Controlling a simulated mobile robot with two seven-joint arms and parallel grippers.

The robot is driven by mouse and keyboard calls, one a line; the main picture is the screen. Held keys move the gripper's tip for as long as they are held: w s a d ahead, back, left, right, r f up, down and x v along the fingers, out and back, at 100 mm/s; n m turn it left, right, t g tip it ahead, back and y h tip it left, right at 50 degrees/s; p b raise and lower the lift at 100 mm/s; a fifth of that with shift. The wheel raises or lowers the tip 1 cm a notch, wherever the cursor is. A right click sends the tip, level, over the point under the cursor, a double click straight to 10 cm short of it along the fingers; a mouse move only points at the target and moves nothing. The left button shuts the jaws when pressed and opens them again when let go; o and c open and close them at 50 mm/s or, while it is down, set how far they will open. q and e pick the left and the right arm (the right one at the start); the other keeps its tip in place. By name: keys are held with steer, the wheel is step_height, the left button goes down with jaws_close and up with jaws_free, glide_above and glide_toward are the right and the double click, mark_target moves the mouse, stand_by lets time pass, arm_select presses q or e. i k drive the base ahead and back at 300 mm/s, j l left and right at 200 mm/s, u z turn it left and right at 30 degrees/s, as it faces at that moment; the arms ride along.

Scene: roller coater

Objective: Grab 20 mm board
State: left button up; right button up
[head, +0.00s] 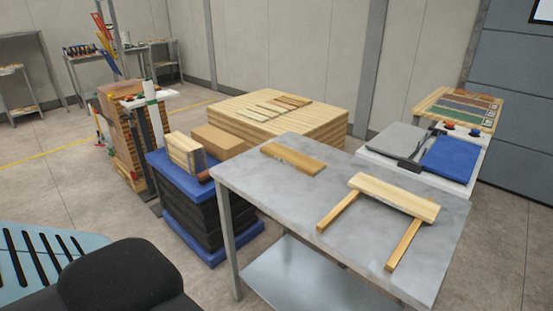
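A pale, thick wooden board (395,197) lies across two narrow wooden strips, a left strip (338,212) and a right strip (403,247), on the grey metal table (270,195). A second, darker and thinner-looking board (293,158) lies flat near the table's back edge. No thickness marking is readable, so I cannot tell which board is 20 mm. Neither of my grippers is in view.
A large wooden stack (285,125) with thin strips on top stands behind the table. A blue-and-black stack (190,205) stands left of it, with wooden blocks on top. A white bench (385,160) with grey and blue pads is at the right. The table's left front is bare.

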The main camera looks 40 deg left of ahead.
mark_target(309, 166)
steer(key=k+j, duration=0.2)
steer(key=j, duration=0.15)
steer(key=k+j, duration=0.2)
steer(key=j, duration=0.2)
steer(key=k+j, duration=0.15)
steer(key=j, duration=0.2)
